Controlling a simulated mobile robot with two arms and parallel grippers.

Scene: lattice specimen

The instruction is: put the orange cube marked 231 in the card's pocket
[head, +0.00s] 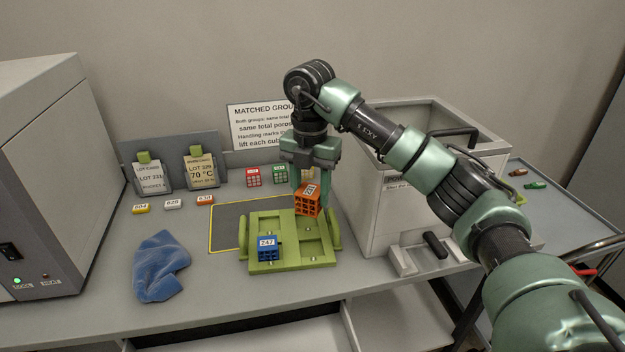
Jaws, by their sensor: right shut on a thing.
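The orange lattice cube (306,205) has a white label whose number I cannot read clearly. My right gripper (312,182) points down from above and is shut on this cube. The cube is tilted at the back of the green carrier (290,262); I cannot tell whether it touches it. The carrier has several recessed pockets, and a blue cube marked 247 (269,249) sits at its front left. A lot card (152,176) stands on the left at the back; it seems to read LOT 231, with a small pocket line below. My left gripper is not in view.
A second card reading 70 °C (202,172) stands beside the first. Small number tags (173,204), a red cube (253,176) and a green cube (280,173) lie behind. A blue cloth (161,267) is at left front. A grey bin (375,225) stands close right.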

